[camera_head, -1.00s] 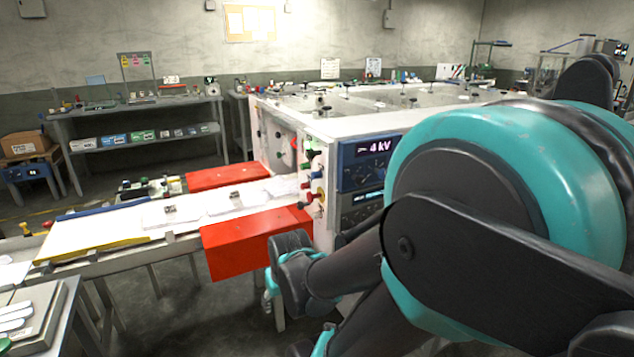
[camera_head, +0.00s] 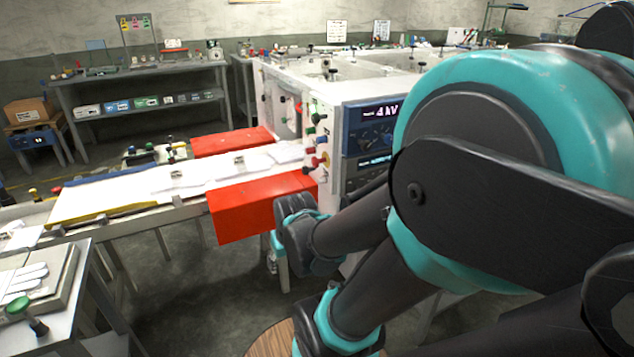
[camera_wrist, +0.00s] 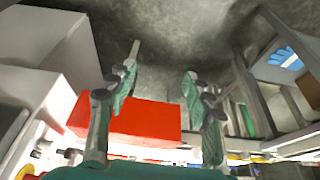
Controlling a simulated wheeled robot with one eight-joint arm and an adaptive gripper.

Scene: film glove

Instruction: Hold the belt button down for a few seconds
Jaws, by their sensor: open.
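Several coloured knobs (camera_head: 316,140), red, green, black and yellow, stick out of the end face of the white machine (camera_head: 340,100). A green mushroom-shaped knob (camera_head: 18,306) on a dark stem stands on the bench at the lower left. I cannot tell which of these is the belt button. In the wrist view my gripper (camera_wrist: 162,62) is open and empty, its two teal and grey fingers apart. A red box (camera_wrist: 140,122) shows beyond and between them; I see no contact. In the head view the gripper is not clearly visible near my dark arm links.
The white belt (camera_head: 120,200) runs left from the machine between two red boxes (camera_head: 255,205) (camera_head: 230,141). A grey bench (camera_head: 75,285) with white gloves stands at lower left. A shelf unit (camera_head: 150,85) is at the back. Open floor (camera_head: 200,290) lies before the belt.

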